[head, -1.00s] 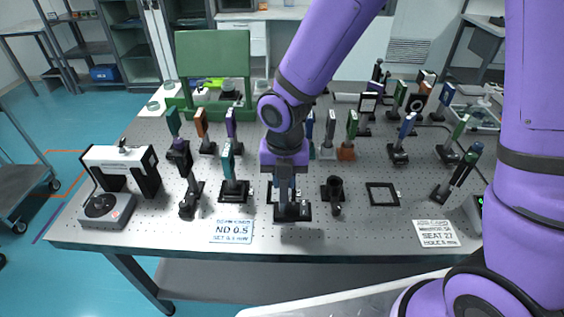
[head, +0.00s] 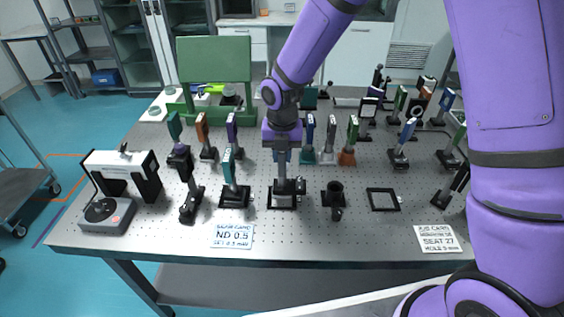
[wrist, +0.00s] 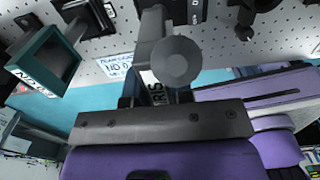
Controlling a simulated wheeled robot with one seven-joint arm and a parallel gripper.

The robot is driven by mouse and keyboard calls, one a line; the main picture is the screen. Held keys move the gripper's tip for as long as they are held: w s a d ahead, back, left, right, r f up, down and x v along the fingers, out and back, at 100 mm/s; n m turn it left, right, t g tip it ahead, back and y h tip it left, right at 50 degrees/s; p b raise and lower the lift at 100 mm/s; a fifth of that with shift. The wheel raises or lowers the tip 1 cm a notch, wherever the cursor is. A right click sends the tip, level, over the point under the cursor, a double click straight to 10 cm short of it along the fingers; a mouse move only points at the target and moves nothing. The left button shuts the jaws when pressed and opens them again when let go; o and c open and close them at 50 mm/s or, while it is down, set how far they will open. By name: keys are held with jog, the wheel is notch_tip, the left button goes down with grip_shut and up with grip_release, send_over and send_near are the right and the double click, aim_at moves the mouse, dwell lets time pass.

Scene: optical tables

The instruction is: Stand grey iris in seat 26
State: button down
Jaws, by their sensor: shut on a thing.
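My gripper (head: 283,160) points down in the head view, shut on the grey iris (head: 285,188). The iris shows as a grey post with a dark knob at its right side. Its lower end is over or inside a black square seat frame (head: 272,206) near the table's front; I cannot tell whether it touches the bottom. In the wrist view the iris (wrist: 175,62) shows as a grey bar and round disc, with a partly hidden label reading "IRIS" beside the jaw. No number 26 is readable on the seat.
A teal-topped mount (head: 229,175) stands close on the left, a black round holder (head: 334,194) close on the right. An empty black frame (head: 383,209) lies farther right, near a card (head: 438,239) reading "SEAT 27". An "ND 0.5" card (head: 232,237) lies in front. Several mounts stand behind.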

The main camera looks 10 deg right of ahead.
jog(key=shift+f, duration=1.55)
jog(key=c, duration=1)
grip_release()
notch_tip(320, 180, up, 12)
jog(key=shift+r, duration=0.2)
